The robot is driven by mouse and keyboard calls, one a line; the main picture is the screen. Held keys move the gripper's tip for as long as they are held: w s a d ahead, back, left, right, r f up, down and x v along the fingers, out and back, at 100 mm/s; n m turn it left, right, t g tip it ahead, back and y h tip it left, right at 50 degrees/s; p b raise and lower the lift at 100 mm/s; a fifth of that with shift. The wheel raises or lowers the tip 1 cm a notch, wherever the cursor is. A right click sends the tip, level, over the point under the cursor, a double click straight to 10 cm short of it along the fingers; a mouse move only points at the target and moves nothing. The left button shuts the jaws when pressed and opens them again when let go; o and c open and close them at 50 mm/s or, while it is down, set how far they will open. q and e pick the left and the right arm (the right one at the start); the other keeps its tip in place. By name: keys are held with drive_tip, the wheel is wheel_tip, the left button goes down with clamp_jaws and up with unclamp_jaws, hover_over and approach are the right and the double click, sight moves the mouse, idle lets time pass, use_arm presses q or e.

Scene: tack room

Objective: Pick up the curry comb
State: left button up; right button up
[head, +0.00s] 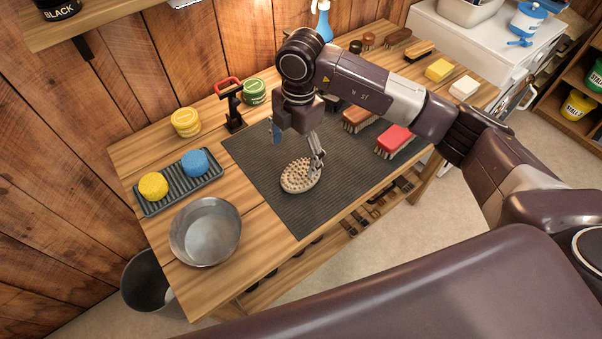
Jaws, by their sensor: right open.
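The curry comb (297,178) is a beige oval with short nubs facing up, lying on the dark ribbed mat (268,199) on the wooden bench. My right gripper (316,166) points down at the comb's right edge, its fingers at or just above the rim. It is open. I cannot tell whether the fingers touch the comb. My left gripper is not in view.
A metal bowl (205,232) and a grey tray (147,208) with yellow and blue sponges stand left. Red (395,140) and brown (358,119) brushes lie right of the comb. Tins and a red-handled tool (231,97) stand behind. Bare mat lies in front of the comb.

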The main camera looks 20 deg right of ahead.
sight(301, 172)
drive_tip(key=shift+w+d+h, duration=0.15)
drive_tip(key=shift+d+h, duration=0.25)
drive_tip(key=shift+d, duration=0.4)
drive_tip(key=shift+d+f, duration=0.15)
drive_tip(key=shift+f, duration=0.05)
drive_tip(key=f+p, duration=0.1)
drive_tip(key=f, duration=0.1)
drive_tip(key=f+p, duration=0.1)
drive_tip(key=f, duration=0.1)
drive_tip(key=f+p, duration=0.1)
drive_tip(key=f, duration=0.1)
drive_tip(key=shift+s+a, duration=0.2)
drive_tip(key=shift+s, duration=0.1)
drive_tip(key=shift+w+f, duration=0.1)
drive_tip(key=shift+f, duration=0.45)
drive_tip(key=c, duration=1.4)
drive_tip(key=shift+r, duration=0.1)
